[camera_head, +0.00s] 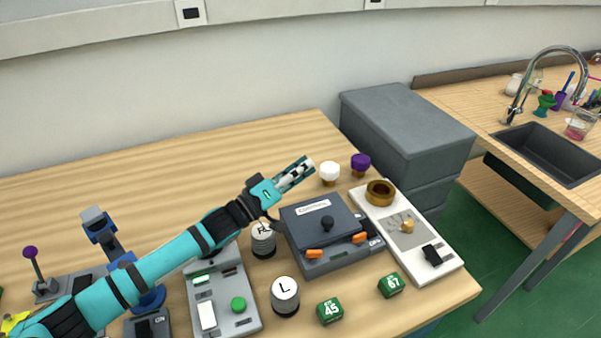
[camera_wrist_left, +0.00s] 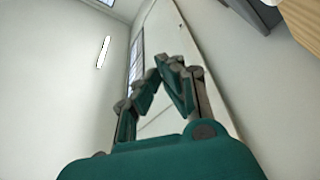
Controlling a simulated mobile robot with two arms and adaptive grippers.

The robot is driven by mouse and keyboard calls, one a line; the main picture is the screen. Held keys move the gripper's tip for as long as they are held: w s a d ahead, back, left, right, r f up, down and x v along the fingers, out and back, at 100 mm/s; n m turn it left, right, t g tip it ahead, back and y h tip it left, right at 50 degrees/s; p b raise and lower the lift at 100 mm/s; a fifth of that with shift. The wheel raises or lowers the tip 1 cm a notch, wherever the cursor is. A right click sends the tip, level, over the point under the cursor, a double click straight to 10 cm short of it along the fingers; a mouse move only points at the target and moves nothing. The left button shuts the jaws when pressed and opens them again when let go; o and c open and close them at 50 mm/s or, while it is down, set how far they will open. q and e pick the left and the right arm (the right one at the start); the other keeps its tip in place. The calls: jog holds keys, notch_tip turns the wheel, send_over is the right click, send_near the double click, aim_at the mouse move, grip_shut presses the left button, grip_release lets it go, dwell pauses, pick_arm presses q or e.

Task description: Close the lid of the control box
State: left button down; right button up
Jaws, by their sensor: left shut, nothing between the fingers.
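The control box (camera_head: 340,260) is a dark grey box on the wooden table, right of centre in the head view. Its lid (camera_head: 303,228) lies over the top of the box, with a black knob and a pale label strip. It looks down or nearly down; a small gap cannot be ruled out. Two orange latches (camera_head: 314,254) sit at the front. My left gripper (camera_head: 308,164) is shut and empty, beyond and above the box's rear edge, apart from the lid. Its closed fingers (camera_wrist_left: 165,64) also show in the left wrist view. My right gripper is out of view.
A white panel (camera_head: 440,256) with a brass ring stands right of the box. White (camera_head: 329,172) and purple (camera_head: 361,162) knobs stand behind it. An L-marked cylinder (camera_head: 285,292) and green blocks (camera_head: 330,311) stand in front. The table's back left is clear.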

pick_arm(q)
jog(key=s+f+m, duration=0.1)
jog(key=s+m, duration=0.1)
jog(key=s+d+f+m+g+h+b, duration=0.1)
jog(key=m, duration=0.1)
jog(key=s+d+f+m+h+b, duration=0.1)
jog(key=s+m, duration=0.1)
jog(key=shift+s+d, duration=0.2)
jog(key=shift+s, duration=0.15)
jog(key=shift+s+d+f, duration=0.15)
jog(key=shift+s+f, duration=0.2)
jog(key=shift+s, duration=0.05)
jog(key=shift+s+d+f+b, duration=0.15)
jog(key=shift+s+f+b, duration=0.15)
jog(key=shift+f, duration=0.05)
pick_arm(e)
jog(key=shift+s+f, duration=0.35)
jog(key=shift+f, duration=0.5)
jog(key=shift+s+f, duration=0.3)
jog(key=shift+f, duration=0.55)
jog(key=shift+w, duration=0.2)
